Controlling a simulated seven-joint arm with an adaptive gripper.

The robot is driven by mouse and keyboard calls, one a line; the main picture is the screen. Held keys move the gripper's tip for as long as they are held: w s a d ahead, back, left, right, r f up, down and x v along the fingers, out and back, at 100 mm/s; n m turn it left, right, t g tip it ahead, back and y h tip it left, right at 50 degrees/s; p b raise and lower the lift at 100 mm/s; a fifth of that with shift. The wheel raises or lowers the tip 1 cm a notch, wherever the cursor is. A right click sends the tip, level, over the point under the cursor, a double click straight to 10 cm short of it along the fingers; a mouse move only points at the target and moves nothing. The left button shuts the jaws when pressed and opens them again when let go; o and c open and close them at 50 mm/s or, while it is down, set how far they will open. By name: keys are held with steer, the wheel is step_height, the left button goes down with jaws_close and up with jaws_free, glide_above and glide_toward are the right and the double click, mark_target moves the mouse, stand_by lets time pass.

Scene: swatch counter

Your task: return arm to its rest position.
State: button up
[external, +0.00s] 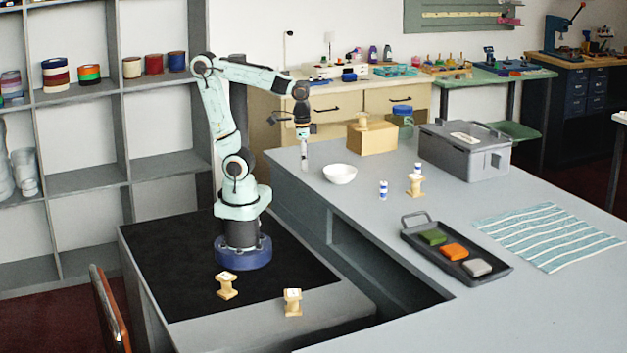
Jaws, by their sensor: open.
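My gripper (304,163) points down over the left edge of the grey counter (350,240), to the left of a white bowl (339,174). It looks small here; its fingers appear apart, with nothing visible between them. My arm rises from its base on the black mat (180,262), bends at the top and reaches to the right. Whether the fingertips touch the counter cannot be made out.
A black tray (490,280) holds green, orange and grey pieces beside a striped cloth (549,237). A grey lidded bin (450,165) and wooden box (370,138) stand farther back.

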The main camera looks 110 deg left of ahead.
steer(key=s+d+f+m, duration=0.2)
steer(key=s+f, duration=0.1)
steer(key=s, duration=0.2)
steer(key=shift+d+f, duration=0.25)
